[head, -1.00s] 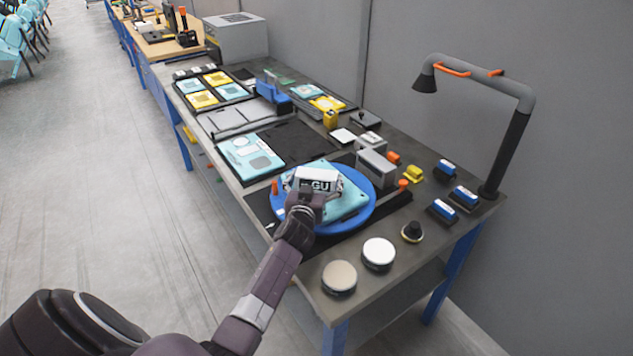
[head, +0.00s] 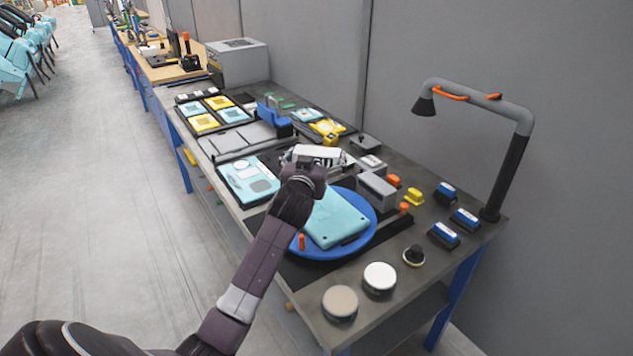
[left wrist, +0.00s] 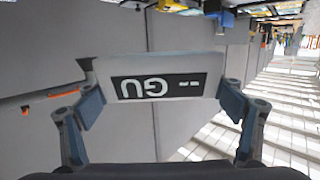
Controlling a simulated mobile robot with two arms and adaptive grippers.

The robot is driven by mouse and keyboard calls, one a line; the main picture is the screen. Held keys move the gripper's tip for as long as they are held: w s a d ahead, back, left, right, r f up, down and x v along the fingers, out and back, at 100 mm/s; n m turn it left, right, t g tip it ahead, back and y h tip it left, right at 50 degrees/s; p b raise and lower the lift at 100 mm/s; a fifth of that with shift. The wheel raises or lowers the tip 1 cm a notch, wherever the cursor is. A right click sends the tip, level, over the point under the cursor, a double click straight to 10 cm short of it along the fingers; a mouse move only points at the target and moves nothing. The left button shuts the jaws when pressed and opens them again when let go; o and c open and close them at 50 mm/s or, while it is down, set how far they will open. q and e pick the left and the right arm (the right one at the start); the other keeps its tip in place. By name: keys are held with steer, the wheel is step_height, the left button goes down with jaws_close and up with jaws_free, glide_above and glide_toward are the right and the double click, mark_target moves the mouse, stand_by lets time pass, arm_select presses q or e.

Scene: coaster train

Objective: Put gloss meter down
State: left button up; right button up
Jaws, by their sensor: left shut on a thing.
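The gloss meter is a white box (head: 328,153) with a dark display. In the left wrist view the display of the gloss meter (left wrist: 160,84) reads "GU" and appears upside down. My left gripper (head: 306,168) is shut on it, with one finger on each side. In the head view it is held beyond the far edge of the blue round turntable (head: 368,212), near the teal panel (head: 338,220) lying on that turntable. The hand hides the near part of the meter. I cannot tell how high it is above the bench. My right gripper is not in view.
A grey block (head: 377,190) stands right of the meter. A teal panel (head: 243,180) lies to the left. A grey lamp (head: 510,150) rises at the right end. Round pads (head: 340,302) and blue blocks (head: 444,235) occupy the near bench.

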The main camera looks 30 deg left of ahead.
mark_target(316, 152)
arm_select(q)
step_height(316, 152, up, 5)
steer(key=shift+r, duration=0.1)
steer(key=s+d+f+m+h+b, duration=0.1)
steer(key=s+d+f+m+h, duration=0.35)
steer(key=d+f, duration=0.2)
steer(key=s+d+f+m+h, duration=0.3)
steer(key=s+d+f+h, duration=0.3)
steer(key=f, duration=0.2)
steer(key=s+d+r+m+g+h, duration=0.2)
steer(key=s+d+m+g+h, duration=0.1)
steer(key=s, duration=0.5)
steer(key=s+d+r+m+g+h+b, duration=0.1)
steer(key=s+d+r+m+g+h, duration=0.1)
steer(key=s+d+m+h, duration=0.3)
steer(key=s+d, duration=0.3)
steer(key=s, duration=0.1)
steer(key=shift+s+d+g+h, duration=0.2)
steer(key=shift+d+g+h, duration=0.05)
steer(key=shift+g+h, duration=0.15)
steer(key=shift+a, duration=0.1)
